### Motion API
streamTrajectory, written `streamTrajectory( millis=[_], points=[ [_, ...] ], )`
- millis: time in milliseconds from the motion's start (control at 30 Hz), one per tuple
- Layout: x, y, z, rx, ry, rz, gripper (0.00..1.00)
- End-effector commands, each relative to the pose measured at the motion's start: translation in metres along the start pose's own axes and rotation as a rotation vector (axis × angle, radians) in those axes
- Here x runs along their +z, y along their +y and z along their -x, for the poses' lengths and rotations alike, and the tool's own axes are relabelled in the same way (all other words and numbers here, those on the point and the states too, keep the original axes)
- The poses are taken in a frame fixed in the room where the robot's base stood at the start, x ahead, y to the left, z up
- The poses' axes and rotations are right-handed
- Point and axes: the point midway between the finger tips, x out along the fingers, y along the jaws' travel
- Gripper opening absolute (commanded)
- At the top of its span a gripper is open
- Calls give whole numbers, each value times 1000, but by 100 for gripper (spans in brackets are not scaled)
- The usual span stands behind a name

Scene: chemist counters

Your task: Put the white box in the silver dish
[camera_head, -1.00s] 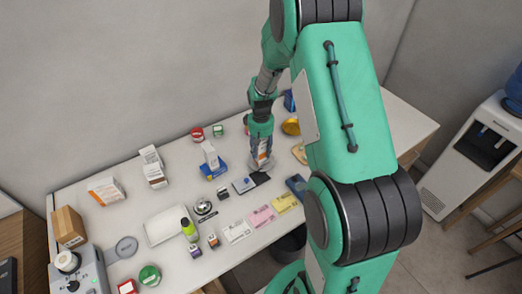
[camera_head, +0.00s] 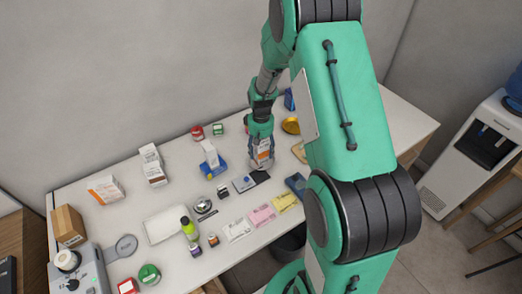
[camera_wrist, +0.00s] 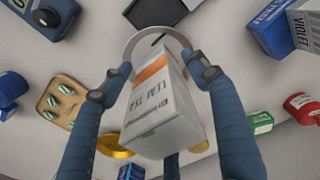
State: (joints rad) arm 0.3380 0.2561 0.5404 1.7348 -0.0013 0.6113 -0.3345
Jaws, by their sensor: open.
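The white box (camera_wrist: 160,105), with an orange stripe and dark print, stands between the fingers of my gripper (camera_wrist: 162,74) in the wrist view. The silver dish (camera_wrist: 134,40) shows as a pale round rim behind and around the box. The box seems to be inside that rim, but its base is hidden. The fingers are spread on both sides of the box, and contact is hard to judge. In the head view my gripper (camera_head: 262,163) is low over the counter, with the box (camera_head: 264,149) between its fingers and the dish mostly hidden there.
A gold dish (camera_head: 291,126) and a wooden tray (camera_head: 299,152) lie to the right. A dark phone-like item (camera_head: 245,183) lies in front. A white box on a blue box (camera_head: 211,158) stands to the left. A red jar (camera_head: 197,132) and green box (camera_head: 218,129) are behind.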

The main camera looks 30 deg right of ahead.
Motion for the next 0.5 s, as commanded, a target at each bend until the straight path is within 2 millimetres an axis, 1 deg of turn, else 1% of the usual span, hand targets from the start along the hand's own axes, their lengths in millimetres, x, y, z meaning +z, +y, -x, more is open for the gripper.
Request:
streamTrajectory(
  millis=[167,267,367,500],
  points=[
    [0,0,13,1,2,0,60],
    [0,0,24,1,2,0,60],
    [-1,0,39,1,3,0,60],
    [-1,0,64,1,4,0,60]
  ],
)
